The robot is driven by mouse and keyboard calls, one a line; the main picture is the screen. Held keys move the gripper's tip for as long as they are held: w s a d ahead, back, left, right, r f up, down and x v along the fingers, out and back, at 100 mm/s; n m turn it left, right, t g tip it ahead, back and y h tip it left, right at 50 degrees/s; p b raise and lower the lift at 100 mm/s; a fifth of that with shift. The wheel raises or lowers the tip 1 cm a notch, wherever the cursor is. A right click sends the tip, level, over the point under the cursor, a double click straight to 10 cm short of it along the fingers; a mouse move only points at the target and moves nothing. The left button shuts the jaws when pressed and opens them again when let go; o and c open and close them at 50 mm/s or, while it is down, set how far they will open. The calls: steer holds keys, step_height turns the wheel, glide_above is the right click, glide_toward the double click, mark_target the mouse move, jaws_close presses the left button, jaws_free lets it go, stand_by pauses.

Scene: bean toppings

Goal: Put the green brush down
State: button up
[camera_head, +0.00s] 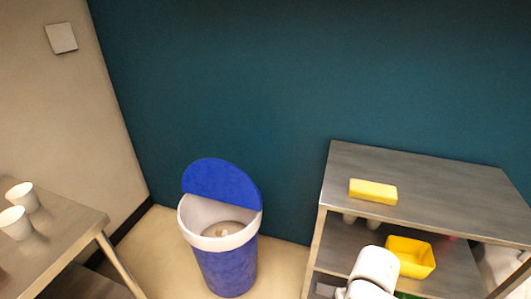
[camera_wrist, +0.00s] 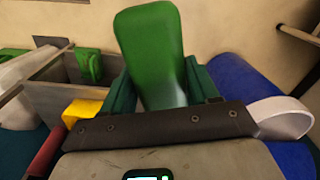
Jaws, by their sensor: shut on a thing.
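The green brush (camera_wrist: 152,45) shows in the wrist view as a broad green piece standing up between the two dark green fingers of my gripper (camera_wrist: 160,85). My gripper is shut on it. The brush's lower part is hidden behind the dark front edge of the gripper.
A metal shelf unit (camera_head: 440,178) stands at the right, with a yellow block (camera_head: 373,191) on top and a yellow bin (camera_head: 410,257) below. A blue trash can (camera_head: 226,268) stands mid-floor. A table (camera_head: 60,240) at the left bears white cups (camera_head: 22,196).

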steer(key=shift+s+a+f, duration=0.1)
steer(key=shift+s+f, duration=0.1)
steer(key=shift+f, duration=0.45)
steer(key=shift+s+a+f, duration=0.1)
steer(key=shift+s+f, duration=0.1)
steer(key=shift+f, duration=0.4)
steer(key=shift+w+a+f, duration=0.1)
steer(key=w+a+r, duration=0.4)
steer(key=w, duration=0.2)
steer(key=s+d+f, duration=0.1)
steer(key=s, duration=0.1)
steer(key=s+d+f, duration=0.3)
steer(key=s, duration=0.1)
steer(key=shift+s+d+f, duration=0.15)
steer(key=shift+s, duration=0.05)
